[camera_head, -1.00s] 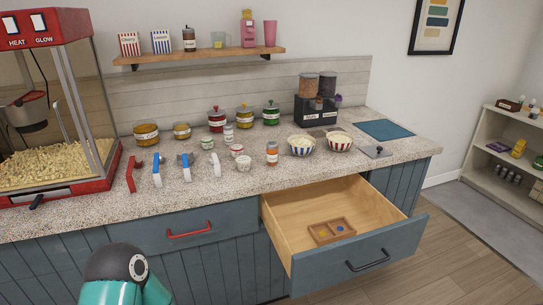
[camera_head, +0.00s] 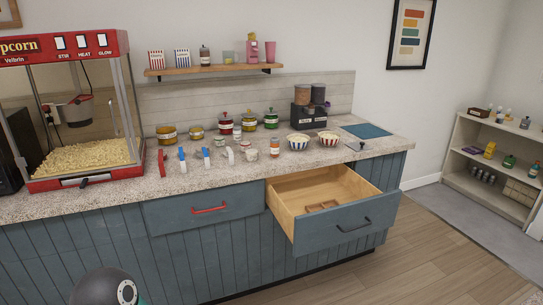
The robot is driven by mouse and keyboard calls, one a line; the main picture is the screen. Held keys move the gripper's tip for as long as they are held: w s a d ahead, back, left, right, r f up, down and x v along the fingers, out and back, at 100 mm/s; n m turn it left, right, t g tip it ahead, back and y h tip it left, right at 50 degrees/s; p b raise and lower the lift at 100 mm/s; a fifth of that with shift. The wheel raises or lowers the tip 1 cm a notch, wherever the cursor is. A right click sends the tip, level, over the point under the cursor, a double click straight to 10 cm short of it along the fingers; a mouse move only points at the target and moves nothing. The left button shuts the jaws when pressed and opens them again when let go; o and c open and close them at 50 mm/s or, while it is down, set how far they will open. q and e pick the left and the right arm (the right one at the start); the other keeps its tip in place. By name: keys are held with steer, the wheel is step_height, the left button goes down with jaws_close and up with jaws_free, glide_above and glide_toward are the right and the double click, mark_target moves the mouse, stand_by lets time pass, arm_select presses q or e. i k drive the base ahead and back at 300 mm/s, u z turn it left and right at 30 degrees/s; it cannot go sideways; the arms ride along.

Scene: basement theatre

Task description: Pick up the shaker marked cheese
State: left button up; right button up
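Several small shakers and jars stand on the speckled counter (camera_head: 110,199). An orange-red shaker with a pale label (camera_head: 275,147) stands near the front, left of the striped bowls. A small white shaker (camera_head: 237,133) stands behind it to the left. A small jar with a green top (camera_head: 219,141) and small red-and-white ones (camera_head: 245,145) stand close by. Their labels are too small to read, so I cannot tell which is marked cheese. Neither gripper is in view; only a dark joint of my arm shows at the bottom left.
An open drawer (camera_head: 345,228) juts out at the right, with a small wooden tray (camera_head: 322,206) inside. A popcorn machine (camera_head: 75,120) stands at the left. Striped bowls (camera_head: 299,142) stand right. A shelf (camera_head: 215,70) hangs above.

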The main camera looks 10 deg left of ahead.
mark_target(274, 141)
steer(key=u, duration=3.05)
steer(key=k, duration=0.1)
steer(key=z, duration=1.25)
steer(key=i, duration=1.85)
steer(key=u, duration=0.5)
steer(key=i, duration=0.5)
steer(key=z, duration=2.9)
steer(key=i, duration=0.25)
steer(key=z, duration=0.9)
